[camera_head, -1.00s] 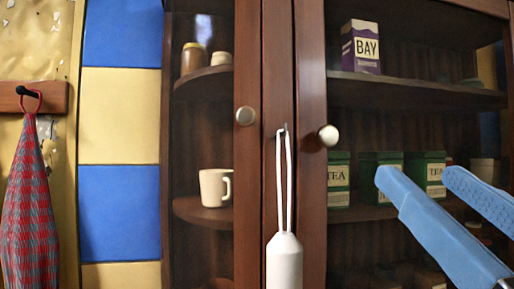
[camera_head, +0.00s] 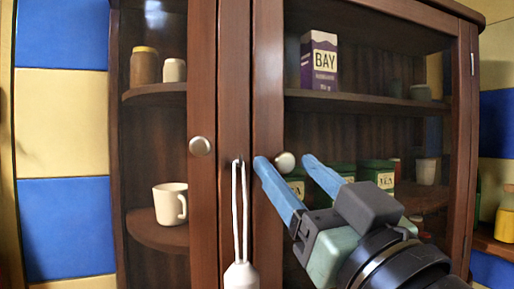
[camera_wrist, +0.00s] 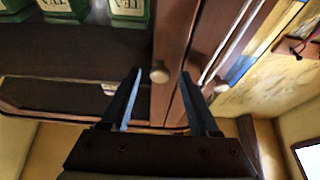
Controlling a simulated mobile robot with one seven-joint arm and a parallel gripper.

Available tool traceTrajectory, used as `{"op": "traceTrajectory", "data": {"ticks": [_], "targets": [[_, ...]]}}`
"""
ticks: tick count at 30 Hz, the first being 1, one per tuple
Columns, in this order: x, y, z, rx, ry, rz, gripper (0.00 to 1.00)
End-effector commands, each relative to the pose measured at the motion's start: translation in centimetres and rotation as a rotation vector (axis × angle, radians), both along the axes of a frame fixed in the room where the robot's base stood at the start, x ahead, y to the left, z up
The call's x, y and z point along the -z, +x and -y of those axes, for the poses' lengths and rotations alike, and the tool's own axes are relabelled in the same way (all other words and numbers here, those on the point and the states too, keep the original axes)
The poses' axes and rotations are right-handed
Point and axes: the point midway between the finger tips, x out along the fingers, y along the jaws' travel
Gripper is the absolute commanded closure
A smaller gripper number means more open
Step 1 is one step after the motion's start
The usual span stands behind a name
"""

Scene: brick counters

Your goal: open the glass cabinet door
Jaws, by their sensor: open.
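The dark wooden cabinet has a right glass door (camera_head: 268,80) with a round pale knob (camera_head: 285,162) on its left stile. A left glass door (camera_head: 202,70) carries another knob (camera_head: 200,146). Both doors look shut. My gripper (camera_head: 286,164) is open, its two blue fingers on either side of the right door's knob in the head view. In the wrist view the knob (camera_wrist: 159,72) shows between the fingertips of my gripper (camera_wrist: 160,76). I cannot tell whether either finger touches it.
A white utensil (camera_head: 240,274) hangs by a loop on the post between the doors, close left of my fingers. Behind the glass are a BAY box (camera_head: 319,62), green TEA tins (camera_head: 377,173) and a white mug (camera_head: 170,204). A yellow jar (camera_head: 505,218) stands at the far right.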

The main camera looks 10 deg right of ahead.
Motion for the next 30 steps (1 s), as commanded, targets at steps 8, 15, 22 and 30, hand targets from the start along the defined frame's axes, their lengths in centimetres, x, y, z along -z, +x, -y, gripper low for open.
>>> {"op": "traceTrajectory", "data": {"ticks": [8, 15, 22, 30], "targets": [[-0.28, 0.79, -0.15, 0.001, -0.001, 0.0, 0.39], [-0.28, 0.76, -0.15, 0.001, -0.001, 0.0, 0.58], [-0.27, 0.75, -0.15, 0.0, -0.001, 0.0, 1.0], [-0.27, 0.74, -0.14, 0.001, -0.001, 0.0, 1.0]]}}
